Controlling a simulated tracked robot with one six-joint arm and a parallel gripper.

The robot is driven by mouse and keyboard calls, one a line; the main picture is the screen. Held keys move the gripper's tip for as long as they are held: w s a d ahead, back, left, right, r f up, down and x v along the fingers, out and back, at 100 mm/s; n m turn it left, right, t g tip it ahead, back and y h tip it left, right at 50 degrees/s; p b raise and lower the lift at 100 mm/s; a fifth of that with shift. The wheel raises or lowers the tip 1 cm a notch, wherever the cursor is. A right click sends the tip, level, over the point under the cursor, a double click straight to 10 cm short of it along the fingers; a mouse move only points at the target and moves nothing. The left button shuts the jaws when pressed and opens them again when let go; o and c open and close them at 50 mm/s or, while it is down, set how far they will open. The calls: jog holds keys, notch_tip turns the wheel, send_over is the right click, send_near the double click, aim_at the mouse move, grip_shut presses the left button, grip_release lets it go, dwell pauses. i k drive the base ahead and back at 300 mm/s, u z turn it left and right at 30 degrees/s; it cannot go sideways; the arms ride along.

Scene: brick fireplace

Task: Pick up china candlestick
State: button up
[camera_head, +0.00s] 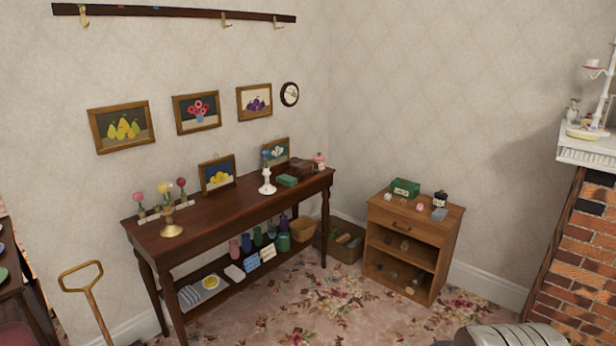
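A white candlestick (267,184), which looks like china, stands upright on the dark wooden side table (222,212), right of its middle. Something slim and blue rises from its top. A brass-coloured candlestick (171,228) stands near the table's left end. A taller white piece like a branched candlestick (603,92) stands on the white mantel at the right edge, partly cut off by the frame. I do not see my gripper in this view.
A green box (288,181) and a framed flower picture (276,151) are close to the white candlestick. A small cabinet (405,254) stands to the right. The flowered carpet (330,310) is open in front. A ribbed grey object (510,335) shows at the bottom edge.

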aim_at(267, 189)
jog(key=i, duration=1.85)
jog(key=u, duration=0.75)
jog(key=i, duration=0.7)
jog(key=u, duration=0.9)
jog(key=i, duration=0.9)
jog(key=u, duration=0.45)
